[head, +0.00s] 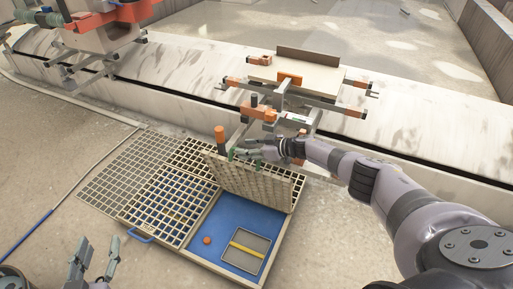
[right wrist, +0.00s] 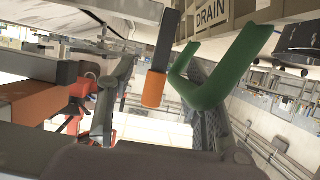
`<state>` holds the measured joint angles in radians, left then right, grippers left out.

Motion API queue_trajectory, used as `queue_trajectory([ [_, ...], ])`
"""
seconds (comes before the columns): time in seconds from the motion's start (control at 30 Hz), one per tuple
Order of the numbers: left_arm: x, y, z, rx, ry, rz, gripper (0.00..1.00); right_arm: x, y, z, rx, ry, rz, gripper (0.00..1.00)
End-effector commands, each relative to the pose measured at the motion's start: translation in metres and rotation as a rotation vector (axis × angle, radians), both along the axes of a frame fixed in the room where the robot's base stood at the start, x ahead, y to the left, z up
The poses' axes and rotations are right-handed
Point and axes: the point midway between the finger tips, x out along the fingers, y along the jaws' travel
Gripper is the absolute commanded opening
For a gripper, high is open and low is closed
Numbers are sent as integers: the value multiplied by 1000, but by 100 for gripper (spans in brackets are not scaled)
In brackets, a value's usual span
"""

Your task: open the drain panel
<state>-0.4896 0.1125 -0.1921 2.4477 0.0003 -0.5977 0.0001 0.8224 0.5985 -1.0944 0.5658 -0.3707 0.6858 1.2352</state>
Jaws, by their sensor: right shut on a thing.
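The drain panel (head: 262,187) is a beige grating standing raised and tilted above a blue-floored pit (head: 215,225). Its green handle (head: 236,154) is at the upper left edge. In the right wrist view the green handle (right wrist: 228,85) shows large, beside the panel's frame with the word DRAIN (right wrist: 212,20). My right gripper (head: 243,151) is at the handle and shut on it; its fingertips are partly hidden. My left gripper (head: 93,258) is open and empty at the lower left, apart from the gratings.
Gridded panels (head: 172,207) lie left of the pit, one with a blue handle (head: 140,236). An orange ball (head: 207,240) and a yellow-barred frame (head: 245,250) lie in the pit. An orange-capped post (head: 220,138) stands close by the handle. Carriers hang along the pale rail (head: 190,75).

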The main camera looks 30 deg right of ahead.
Motion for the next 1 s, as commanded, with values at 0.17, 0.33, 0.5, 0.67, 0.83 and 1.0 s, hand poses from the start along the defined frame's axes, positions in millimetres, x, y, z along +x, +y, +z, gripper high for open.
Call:
queue_trajectory([
  [0.17, 0, 0, 1, 0, 0, 1, 40, -6, -22, 12, -3, -9, -26, 32],
  [0.33, 0, 0, 1, 0, 0, 1, 40, -27, -36, 21, -6, -7, -23, 32],
  [0.5, 0, 0, 1, 0, 0, 1, 40, -53, -54, 32, -8, -3, -19, 32],
  [0.67, 0, 0, 1, 0, 0, 1, 40, -72, -65, 41, -6, -1, -11, 32],
  [0.83, 0, 0, 1, 0, 0, 1, 40, -83, -69, 45, -4, -1, -5, 32],
  [1.0, 0, 0, 1, 0, 0, 1, 40, -85, -69, 46, -3, 0, -2, 32],
])
